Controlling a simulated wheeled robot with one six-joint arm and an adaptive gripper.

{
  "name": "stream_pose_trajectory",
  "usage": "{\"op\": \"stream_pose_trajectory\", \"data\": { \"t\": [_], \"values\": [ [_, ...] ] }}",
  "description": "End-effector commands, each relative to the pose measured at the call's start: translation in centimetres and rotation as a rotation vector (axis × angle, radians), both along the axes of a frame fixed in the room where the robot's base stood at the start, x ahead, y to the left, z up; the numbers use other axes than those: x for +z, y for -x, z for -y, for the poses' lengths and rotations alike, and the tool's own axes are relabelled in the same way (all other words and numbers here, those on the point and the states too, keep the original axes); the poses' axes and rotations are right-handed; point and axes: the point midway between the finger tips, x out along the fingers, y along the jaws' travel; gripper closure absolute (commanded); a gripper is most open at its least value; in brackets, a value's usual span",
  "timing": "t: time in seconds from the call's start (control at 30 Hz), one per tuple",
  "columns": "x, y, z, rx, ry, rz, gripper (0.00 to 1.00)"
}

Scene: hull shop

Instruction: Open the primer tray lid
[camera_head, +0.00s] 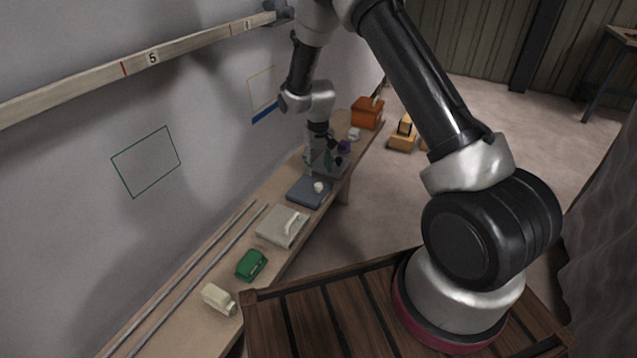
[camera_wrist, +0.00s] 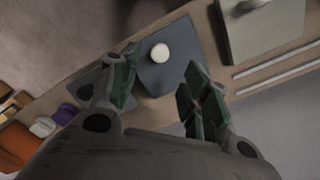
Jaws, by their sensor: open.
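A light grey, flat box (camera_head: 280,228) with a raised bar handle on top looks like the primer tray with its lid down, lying on the bench. Part of it shows at the top right of the wrist view (camera_wrist: 275,38). A blue-grey flat slab (camera_head: 303,194) with a white round piece on it lies beyond the box; I cannot tell whether that piece is a knob or a loose thing. My gripper (camera_head: 322,163) is open and empty over the bench, just past the slab. In the wrist view the slab (camera_wrist: 178,70) shows between and beyond the fingers (camera_wrist: 160,65).
On the narrow bench (camera_head: 182,328) along the wall are a green item (camera_head: 251,265), a cream item (camera_head: 218,299) and two long rods (camera_head: 190,272). An orange box (camera_head: 367,113) and a purple item (camera_head: 344,147) stand beyond my gripper. A measuring rail (camera_head: 75,84) runs along the wall.

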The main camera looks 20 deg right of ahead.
Motion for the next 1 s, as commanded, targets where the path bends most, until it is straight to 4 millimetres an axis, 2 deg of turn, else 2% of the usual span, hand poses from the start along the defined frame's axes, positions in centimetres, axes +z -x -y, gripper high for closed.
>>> {"op": "stream_pose_trajectory", "data": {
  "t": [0.4,0.57,0.8,0.87,1.0],
  "values": [
    [-6.3,0.1,0.0,-0.007,0.001,-0.002,0.53],
    [-7.4,0.2,0.1,-0.006,0.001,-0.002,0.53],
    [-7.5,0.1,0.1,-0.006,0.0,-0.002,0.53],
    [-7.5,0.1,0.1,-0.006,0.0,-0.002,0.6],
    [-7.5,0.1,0.1,-0.006,0.0,-0.002,0.86]
  ]
}}
